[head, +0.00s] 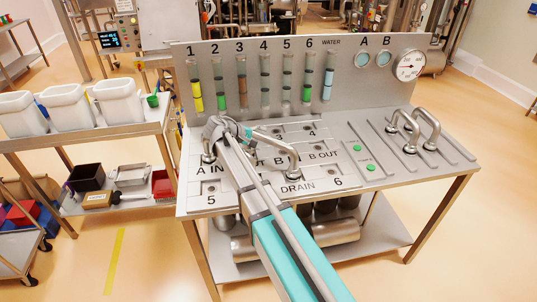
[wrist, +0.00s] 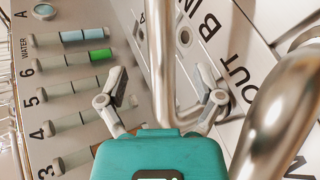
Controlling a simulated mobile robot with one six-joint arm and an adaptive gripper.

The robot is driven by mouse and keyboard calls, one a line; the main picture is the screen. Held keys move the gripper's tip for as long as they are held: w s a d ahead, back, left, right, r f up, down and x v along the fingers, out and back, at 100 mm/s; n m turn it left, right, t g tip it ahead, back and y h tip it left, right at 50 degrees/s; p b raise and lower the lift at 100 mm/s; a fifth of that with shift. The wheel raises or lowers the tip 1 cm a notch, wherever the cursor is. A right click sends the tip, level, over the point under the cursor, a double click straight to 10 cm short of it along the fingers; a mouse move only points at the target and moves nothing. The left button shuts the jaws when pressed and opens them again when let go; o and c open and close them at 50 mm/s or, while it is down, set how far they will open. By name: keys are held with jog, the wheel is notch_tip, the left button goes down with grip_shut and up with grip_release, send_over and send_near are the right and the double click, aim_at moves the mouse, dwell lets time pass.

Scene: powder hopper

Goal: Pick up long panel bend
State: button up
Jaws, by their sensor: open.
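A long shiny steel panel bend (head: 272,142) stands on the panel table, one leg near the A IN label and the other between B OUT and DRAIN. My gripper (head: 228,128) is at its left end, and my arm hides part of the panel. In the wrist view a steel pipe (wrist: 160,60) runs between the two fingers of my gripper (wrist: 165,98), with gaps on both sides. The fingers are open. I cannot tell whether the large curved pipe (wrist: 285,105) at the right of the wrist view is the same bend.
Two smaller bends (head: 432,125) stand on the right of the table (head: 400,165). Behind rises a panel with several numbered sight tubes (head: 241,82) and a gauge (head: 409,66). White bins (head: 68,105) stand on a cart at the left. The floor in front is clear.

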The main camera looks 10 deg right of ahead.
aim_at(266, 140)
jog(key=shift+w+a+f+b+x, duration=0.15)
jog(key=shift+b+x, duration=0.55)
jog(key=shift+x, duration=0.4)
jog(key=shift+w+a+f+b+x, duration=0.1)
jog(key=shift+b+x, duration=0.55)
jog(key=shift+x, duration=0.45)
jog(key=shift+w+d+f, duration=0.1)
jog(key=shift+d, duration=0.3)
jog(key=shift+c, duration=0.2)
grip_shut()
